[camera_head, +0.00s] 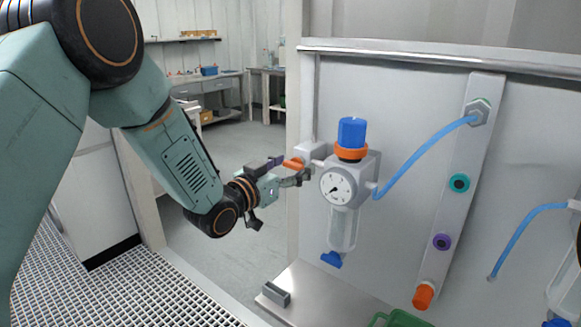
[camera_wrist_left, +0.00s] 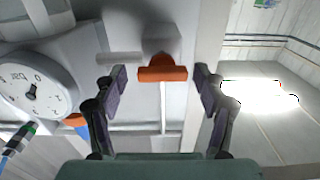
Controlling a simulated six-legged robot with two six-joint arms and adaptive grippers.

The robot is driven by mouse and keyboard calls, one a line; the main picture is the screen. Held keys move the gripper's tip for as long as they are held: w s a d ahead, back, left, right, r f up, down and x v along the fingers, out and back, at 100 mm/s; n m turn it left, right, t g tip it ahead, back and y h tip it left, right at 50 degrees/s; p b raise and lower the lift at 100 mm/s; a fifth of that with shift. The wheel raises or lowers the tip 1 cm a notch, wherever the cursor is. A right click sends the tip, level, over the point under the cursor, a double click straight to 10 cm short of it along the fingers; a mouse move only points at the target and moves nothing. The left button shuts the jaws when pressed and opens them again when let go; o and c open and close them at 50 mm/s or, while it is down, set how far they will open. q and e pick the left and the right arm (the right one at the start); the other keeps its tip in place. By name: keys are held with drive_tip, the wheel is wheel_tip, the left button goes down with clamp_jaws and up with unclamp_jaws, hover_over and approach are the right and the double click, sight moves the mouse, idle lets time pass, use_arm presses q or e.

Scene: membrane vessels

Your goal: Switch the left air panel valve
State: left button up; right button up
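The left air panel valve has an orange handle (camera_head: 293,163) at the left side of the regulator assembly, which has a blue knob (camera_head: 352,132), an orange ring and a round gauge (camera_head: 338,187). My left gripper (camera_head: 281,170) is at the handle with its fingers apart. In the left wrist view the orange handle (camera_wrist_left: 163,74) lies crosswise between the two open fingertips (camera_wrist_left: 162,78), with a gap on each side. The gauge (camera_wrist_left: 35,90) is at the left there. My right gripper is not in view.
A blue hose (camera_head: 425,155) runs from the regulator to a grey strip with coloured ports. A second regulator is cut off at the right edge. A metal ledge (camera_head: 320,297) with a small grey block (camera_head: 276,294) lies below. Floor is open behind my left arm.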

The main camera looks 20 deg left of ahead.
use_arm(q)
drive_tip(key=shift+w+f, duration=0.15)
drive_tip(key=shift+c, duration=1.4)
drive_tip(key=shift+s+a, duration=0.25)
drive_tip(key=c, duration=0.3)
drive_tip(key=shift+d+r, duration=0.1)
drive_tip(key=shift+r, duration=0.1)
drive_tip(key=c, duration=0.3)
drive_tip(key=shift+c, duration=0.9)
